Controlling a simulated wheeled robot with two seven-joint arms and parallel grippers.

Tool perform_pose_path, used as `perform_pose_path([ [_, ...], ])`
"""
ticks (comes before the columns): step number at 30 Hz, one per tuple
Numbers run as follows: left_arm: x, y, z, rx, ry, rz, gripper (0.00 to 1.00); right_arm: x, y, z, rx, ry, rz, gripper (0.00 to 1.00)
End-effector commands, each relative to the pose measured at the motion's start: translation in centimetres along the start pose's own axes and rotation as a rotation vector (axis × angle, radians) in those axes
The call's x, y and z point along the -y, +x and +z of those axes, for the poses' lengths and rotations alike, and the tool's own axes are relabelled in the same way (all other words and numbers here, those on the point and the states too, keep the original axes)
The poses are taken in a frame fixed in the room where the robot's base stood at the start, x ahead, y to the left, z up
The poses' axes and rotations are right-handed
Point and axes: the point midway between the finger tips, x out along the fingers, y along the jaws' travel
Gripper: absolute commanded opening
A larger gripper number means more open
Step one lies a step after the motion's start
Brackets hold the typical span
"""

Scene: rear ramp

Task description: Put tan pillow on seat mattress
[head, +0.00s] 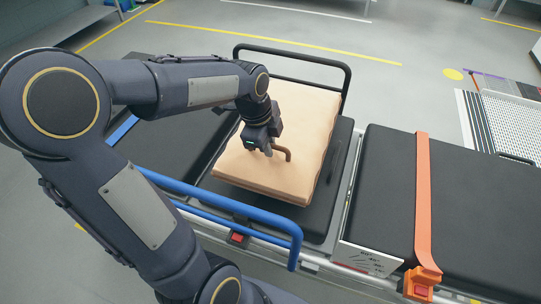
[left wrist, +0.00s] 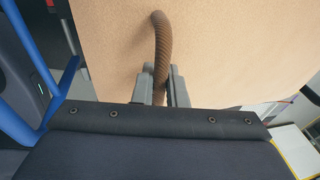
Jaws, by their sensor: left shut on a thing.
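The tan pillow (head: 292,120) is a thick block with a brown rope-like handle (head: 283,150) on its top. It lies over the dark seat mattress (head: 322,207) between the side rails in the head view. I cannot tell whether it rests fully on the mattress or is slightly above it. My left gripper (head: 268,150) is at the handle. In the left wrist view, my left gripper's fingers (left wrist: 164,90) are shut on the brown handle (left wrist: 161,50), with the tan pillow (left wrist: 225,50) behind it. My right gripper is not in view.
A blue rail (head: 215,195) runs along the near side and a black rail (head: 300,52) stands at the far side. A black mattress section (head: 480,200) with an orange strap (head: 423,190) lies to the right. Grey floor with yellow lines is open beyond.

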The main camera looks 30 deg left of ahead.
Motion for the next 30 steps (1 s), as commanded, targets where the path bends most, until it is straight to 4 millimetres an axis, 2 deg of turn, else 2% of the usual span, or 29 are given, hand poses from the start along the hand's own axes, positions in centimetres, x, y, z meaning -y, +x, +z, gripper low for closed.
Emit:
perform_pose_path([
  [9,-0.6,3.7,0.6,0.000,0.000,-0.002,0.00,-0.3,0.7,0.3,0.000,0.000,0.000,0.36],
  [16,-0.7,3.8,0.6,0.000,0.000,-0.003,0.00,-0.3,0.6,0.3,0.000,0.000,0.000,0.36],
  [17,-0.8,3.9,0.6,0.000,0.000,0.001,0.13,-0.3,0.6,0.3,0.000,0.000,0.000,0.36],
  [21,-0.8,3.9,0.6,0.000,-0.001,0.001,0.32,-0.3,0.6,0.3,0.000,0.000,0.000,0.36],
  [30,-0.7,3.6,0.6,0.000,0.000,-0.001,0.34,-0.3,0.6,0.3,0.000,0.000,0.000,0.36],
])
